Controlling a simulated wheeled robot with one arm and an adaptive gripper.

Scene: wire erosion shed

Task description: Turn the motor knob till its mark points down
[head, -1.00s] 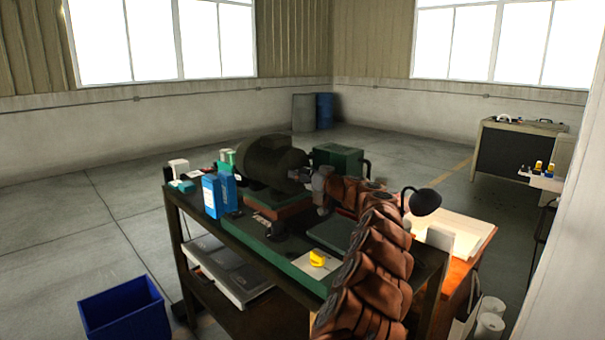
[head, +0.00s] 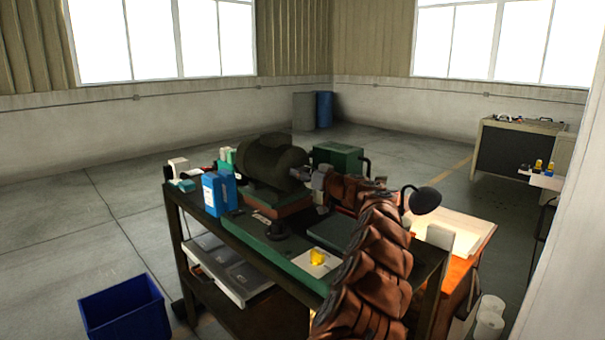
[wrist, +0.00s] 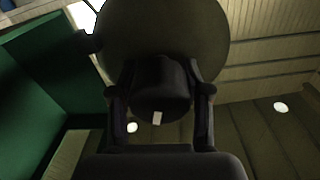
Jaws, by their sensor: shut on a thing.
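The dark motor (head: 272,160) stands on a block on the green-topped bench in the head view. Its round end (wrist: 165,35) fills the top of the wrist view. The dark motor knob (wrist: 160,85) sticks out from that end towards the wrist camera. A small white mark (wrist: 157,118) shows near the lower edge of the knob's face in the wrist picture; the camera's roll is unclear. My gripper (wrist: 160,97) has one finger on each side of the knob and is shut on it. In the head view my gripper (head: 312,174) is at the motor's right end, and the knob is hidden.
A green box (head: 338,156) stands just behind my gripper and shows at left in the wrist view (wrist: 35,85). Blue packaging (head: 215,192) stands left of the motor. A yellow item (head: 317,256) lies on a pale plate in front. A black lamp (head: 425,201) is at right.

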